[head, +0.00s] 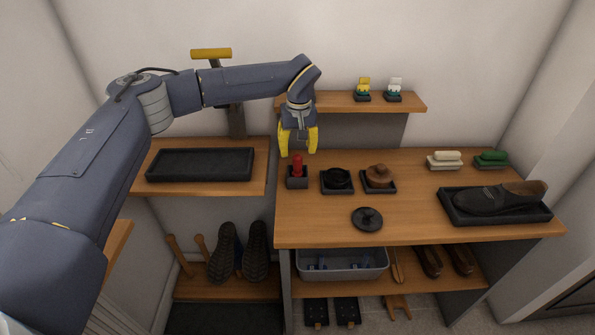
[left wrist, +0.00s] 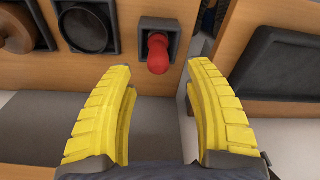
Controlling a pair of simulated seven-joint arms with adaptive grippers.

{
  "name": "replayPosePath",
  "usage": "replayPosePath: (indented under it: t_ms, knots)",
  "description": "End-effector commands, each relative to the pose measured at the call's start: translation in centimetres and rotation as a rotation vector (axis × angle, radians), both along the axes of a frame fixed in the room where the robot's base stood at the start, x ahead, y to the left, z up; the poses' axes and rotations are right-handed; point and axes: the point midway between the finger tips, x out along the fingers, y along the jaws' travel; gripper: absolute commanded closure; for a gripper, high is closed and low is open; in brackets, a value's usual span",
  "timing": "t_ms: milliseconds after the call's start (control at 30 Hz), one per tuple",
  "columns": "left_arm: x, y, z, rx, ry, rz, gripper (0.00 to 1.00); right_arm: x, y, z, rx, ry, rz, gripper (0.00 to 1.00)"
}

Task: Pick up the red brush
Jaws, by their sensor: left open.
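The red brush (head: 297,166) stands upright in a small dark square holder (head: 297,182) at the left end of the bench top. It also shows in the left wrist view (left wrist: 158,54), beyond the fingertips and roughly between them, with its handle toward the camera. The fingers appear apart from the brush. In the left wrist view the open fingers (left wrist: 163,70) stand on both sides of the view. My right gripper is not in view.
Right of the brush are a black round tin (head: 338,178) and a brown-knobbed item (head: 380,175) in trays, and a black lid (head: 367,218). A shoe (head: 500,198) lies in a tray at right. A shelf (head: 340,101) is behind the gripper.

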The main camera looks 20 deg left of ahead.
Motion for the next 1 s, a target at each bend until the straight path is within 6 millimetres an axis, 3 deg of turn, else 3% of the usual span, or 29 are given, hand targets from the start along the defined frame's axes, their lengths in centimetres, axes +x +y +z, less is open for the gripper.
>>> replayPosePath:
  t_ms: [333, 700, 1000]
  knots:
    - [0.2, 0.0, -1.8, 0.0, 0.0, -0.001, 0.46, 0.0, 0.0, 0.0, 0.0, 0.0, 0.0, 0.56]
    - [0.8, 0.2, -5.8, -0.001, 0.002, 0.001, 0.46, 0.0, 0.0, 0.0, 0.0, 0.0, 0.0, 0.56]
    - [0.9, 0.2, -6.5, 0.0, -0.001, 0.0, 0.46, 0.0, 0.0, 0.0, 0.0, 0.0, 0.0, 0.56]
